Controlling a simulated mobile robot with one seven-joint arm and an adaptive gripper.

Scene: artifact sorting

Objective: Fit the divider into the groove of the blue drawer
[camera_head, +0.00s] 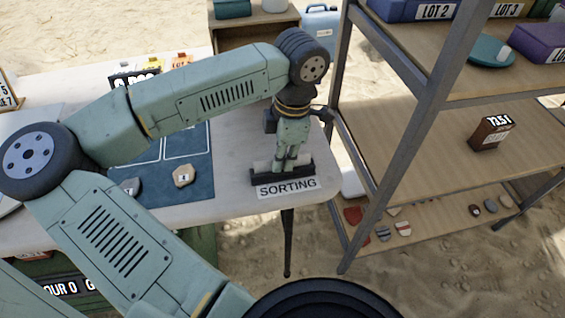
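My gripper (287,161) points down at the right end of the white table. Its fingers are close above a dark, low holder (262,179) that bears a white SORTING label (288,188). A pale, flat piece shows behind and beside the fingertips, partly hidden by them. I cannot tell whether it is the divider or whether the fingers grip it. A dark blue box labelled LOT 2 (400,11) stands on the upper shelf, cut off by the top edge. I cannot tell whether it is the blue drawer, and no groove is visible.
The metal-framed rack (395,140) stands close right of the table (245,207). Its shelves hold a purple box (540,41), a teal dish (490,50), a small brown box (490,133) and several stones. A dark blue mat (150,193) with stones lies left of my gripper.

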